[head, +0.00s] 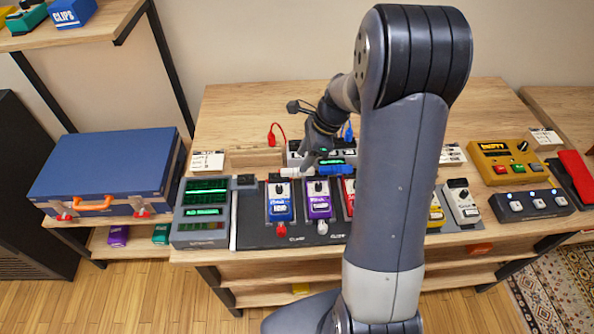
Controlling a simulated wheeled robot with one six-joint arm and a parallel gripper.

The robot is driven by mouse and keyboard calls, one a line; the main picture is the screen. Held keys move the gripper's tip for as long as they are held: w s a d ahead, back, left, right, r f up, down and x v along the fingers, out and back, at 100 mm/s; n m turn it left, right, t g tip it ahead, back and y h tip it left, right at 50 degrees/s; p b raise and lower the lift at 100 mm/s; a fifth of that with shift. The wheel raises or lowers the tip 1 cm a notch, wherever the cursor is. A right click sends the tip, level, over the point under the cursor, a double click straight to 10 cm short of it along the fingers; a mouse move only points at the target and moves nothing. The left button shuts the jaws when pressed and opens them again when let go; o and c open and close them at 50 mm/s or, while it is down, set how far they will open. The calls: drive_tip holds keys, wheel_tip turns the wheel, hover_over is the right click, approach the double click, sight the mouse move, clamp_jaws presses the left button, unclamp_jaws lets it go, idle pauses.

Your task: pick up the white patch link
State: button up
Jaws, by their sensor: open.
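A small white piece (291,171), which looks like the white patch link, lies at the back edge of the dark pedal board, above the blue pedal. My gripper (311,163) is just to its right, pointing down, with its jaws open. The fingers are small and dark here, so I cannot tell whether they touch the white piece. A blue link (336,170) lies to the right of the fingers. My arm hides part of the board and the table behind it.
A blue pedal (280,203), a purple pedal (318,201) and a partly hidden red pedal (348,192) stand on the board (275,238). A grey rack unit (203,210) stands at left. A red cable (273,137) curls behind.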

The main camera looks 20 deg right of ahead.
sight(298, 174)
drive_tip(key=x, duration=0.4)
drive_tip(key=shift+s+f, duration=0.2)
drive_tip(key=shift+s, duration=0.05)
drive_tip(key=shift+c, duration=0.2)
clamp_jaws()
